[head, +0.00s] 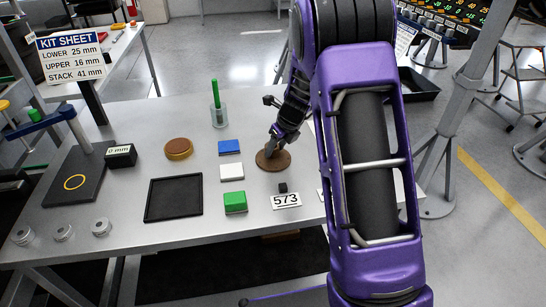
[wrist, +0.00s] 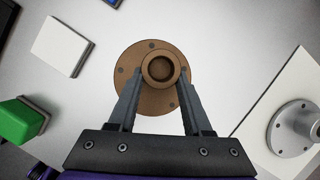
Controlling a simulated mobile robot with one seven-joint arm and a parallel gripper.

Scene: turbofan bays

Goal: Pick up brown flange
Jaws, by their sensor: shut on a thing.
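The brown flange (head: 273,160) is a round disc on the light grey table, right of the white and blue blocks. In the wrist view the brown flange (wrist: 151,95) shows its bolt holes and a raised round hub with a bore. My gripper (head: 276,143) reaches down to it from above. In the wrist view my gripper's two fingers (wrist: 160,98) lie on either side of the hub, shut on it. The flange appears to be at the table surface; I cannot tell if there is a gap beneath it.
A green block (head: 235,202), white block (head: 231,172) and blue block (head: 229,147) stand left of the flange. A 573 label (head: 286,201) lies in front. A grey flange (wrist: 293,128) sits at right on a pale sheet. A black tray (head: 174,197) is further left.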

